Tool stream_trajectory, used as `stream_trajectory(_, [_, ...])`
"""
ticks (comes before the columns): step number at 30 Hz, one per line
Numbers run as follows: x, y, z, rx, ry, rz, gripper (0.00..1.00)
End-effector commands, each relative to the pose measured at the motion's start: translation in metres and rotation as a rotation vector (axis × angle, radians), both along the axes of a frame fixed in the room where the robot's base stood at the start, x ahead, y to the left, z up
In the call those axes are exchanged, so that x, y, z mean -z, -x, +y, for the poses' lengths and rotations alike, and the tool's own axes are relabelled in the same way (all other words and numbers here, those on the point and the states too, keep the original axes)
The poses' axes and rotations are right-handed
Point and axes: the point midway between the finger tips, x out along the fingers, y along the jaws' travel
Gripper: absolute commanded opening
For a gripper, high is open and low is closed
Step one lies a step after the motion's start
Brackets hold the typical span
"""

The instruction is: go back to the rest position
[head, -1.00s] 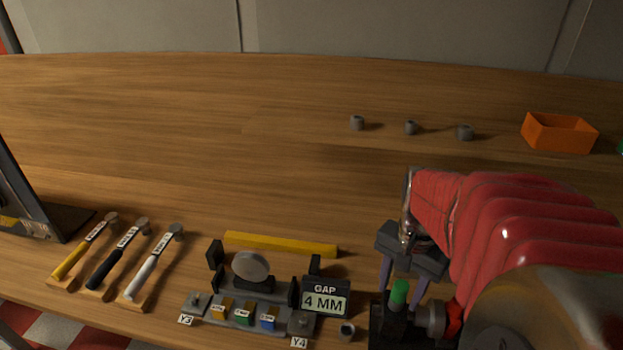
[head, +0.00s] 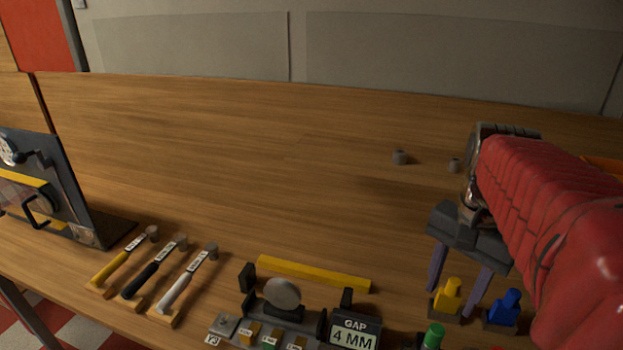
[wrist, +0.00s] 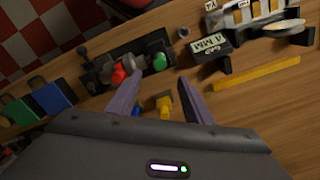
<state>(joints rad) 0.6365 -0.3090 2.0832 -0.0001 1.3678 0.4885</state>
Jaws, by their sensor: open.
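My gripper (head: 452,285) is at the right of the head view, with its two fingers pointing down and apart. Nothing is between the fingertips. Below and behind them on the bench stand a yellow piece (head: 447,296) and a blue piece (head: 503,307) on dark bases. In the wrist view my gripper (wrist: 152,88) is open above the bench, with the yellow piece (wrist: 164,105) showing between the fingers. A red and a green-capped fixture (wrist: 125,70) lies beyond the fingertips. My red-sleeved arm hides part of the bench's right side.
A fixture with a grey disc (head: 283,293) and a "GAP 4 MM" sign (head: 355,333) stand left of my gripper. A yellow bar (head: 313,274) lies behind them. Three hammers (head: 160,268) lie at left. Small grey cylinders (head: 400,157) stand behind. The bench's middle is clear.

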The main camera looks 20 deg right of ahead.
Motion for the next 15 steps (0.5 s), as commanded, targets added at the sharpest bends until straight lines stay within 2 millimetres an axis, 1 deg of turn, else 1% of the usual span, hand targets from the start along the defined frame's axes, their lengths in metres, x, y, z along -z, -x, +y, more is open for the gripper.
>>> stream_trajectory(9, [0.0002,0.0,-0.0001,-0.007,0.001,0.0,0.46])
stream_trajectory(13, [0.0006,-0.0046,-0.0034,-0.047,0.014,-0.019,0.46])
stream_trajectory(15, [0.0043,-0.0079,-0.0058,-0.083,0.026,-0.032,0.46])
